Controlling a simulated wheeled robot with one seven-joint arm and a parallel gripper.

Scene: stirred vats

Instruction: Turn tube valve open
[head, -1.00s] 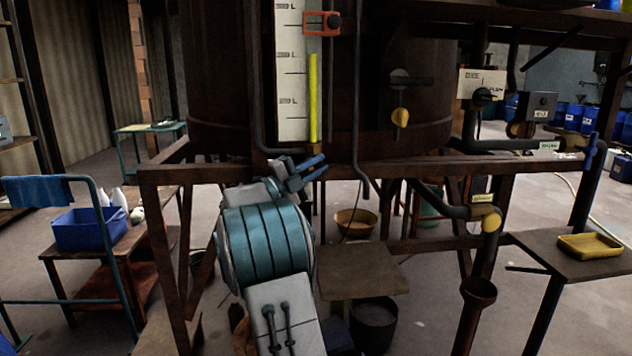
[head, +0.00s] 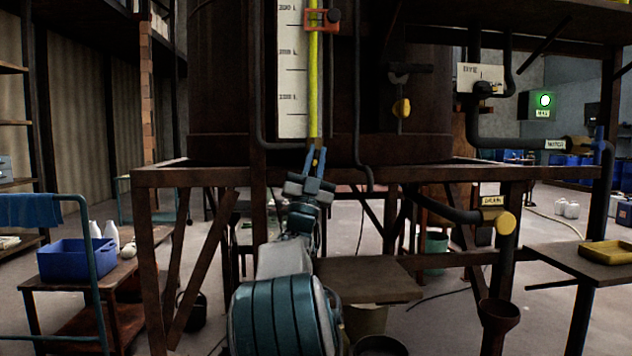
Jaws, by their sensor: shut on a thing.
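The sight tube (head: 314,85) runs upright beside the white level scale (head: 291,80) on the front of the dark vat (head: 222,90). Yellow liquid fills the tube up to the top edge of the picture. The tube valve (head: 316,157) is a small brass-coloured piece at the foot of the tube, just above the rusty frame rail. My gripper (head: 314,159) reaches up from below, its blue fingers closed around the valve's small handle. The fingers partly hide the handle, so its exact angle is hard to tell.
An orange clamp marker (head: 322,20) sits high on the scale. A rusty frame rail (head: 400,172) crosses behind my gripper. A small wooden platform (head: 368,281) lies beside my arm.

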